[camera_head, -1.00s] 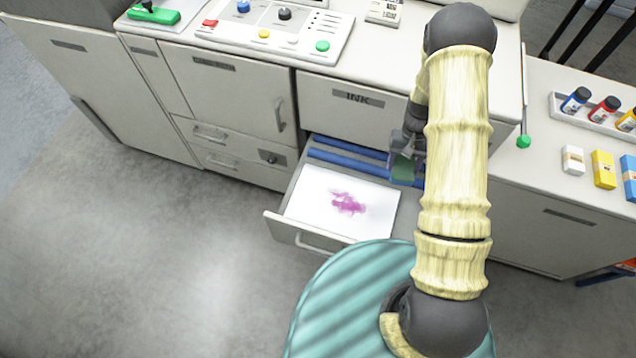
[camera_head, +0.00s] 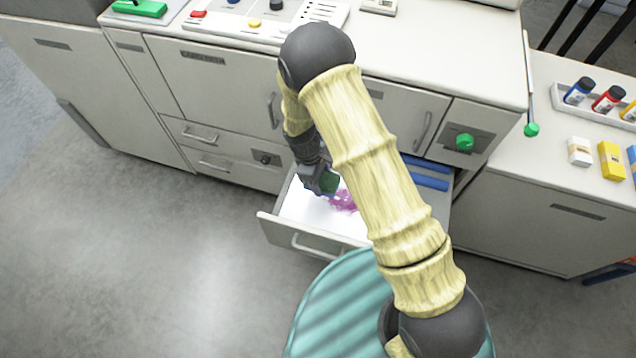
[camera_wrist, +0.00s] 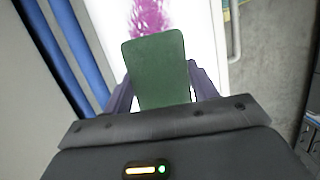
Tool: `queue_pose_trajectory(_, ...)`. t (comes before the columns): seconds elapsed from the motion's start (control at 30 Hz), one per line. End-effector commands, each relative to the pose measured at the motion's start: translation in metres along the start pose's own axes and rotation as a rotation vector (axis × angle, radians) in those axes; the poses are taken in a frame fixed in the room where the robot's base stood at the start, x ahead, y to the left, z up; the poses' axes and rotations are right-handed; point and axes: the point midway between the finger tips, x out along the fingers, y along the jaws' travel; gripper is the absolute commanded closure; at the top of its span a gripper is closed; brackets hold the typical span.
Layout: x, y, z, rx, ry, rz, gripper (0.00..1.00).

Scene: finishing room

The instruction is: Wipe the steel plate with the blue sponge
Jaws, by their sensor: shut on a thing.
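My gripper (camera_head: 322,182) is shut on a dark green sponge-like block (camera_wrist: 158,72), not a blue one. In the head view the block (camera_head: 329,182) is at or just above a white plate (camera_head: 308,214) in the open drawer, beside a magenta smear (camera_head: 343,201). I cannot tell whether it touches the plate. In the wrist view the block stands out between the fingers, and the smear (camera_wrist: 152,14) shows beyond its end on the white plate (camera_wrist: 204,40). My arm hides the right part of the plate.
Blue rollers or bars (camera_head: 430,182) lie at the back of the open drawer (camera_head: 285,232). Cabinet fronts stand behind it, with a green knob (camera_head: 464,142) at right. Bottles and small boxes (camera_head: 612,160) stand on the right counter. Grey floor is clear at left.

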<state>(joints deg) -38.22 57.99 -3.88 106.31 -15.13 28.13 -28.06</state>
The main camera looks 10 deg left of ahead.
Motion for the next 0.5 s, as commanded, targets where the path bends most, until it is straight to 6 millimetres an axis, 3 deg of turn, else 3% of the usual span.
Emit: queue_pose_trajectory(0.5,0.0037,-0.0062,-0.0085,-0.055,-0.001,0.014,0.60)
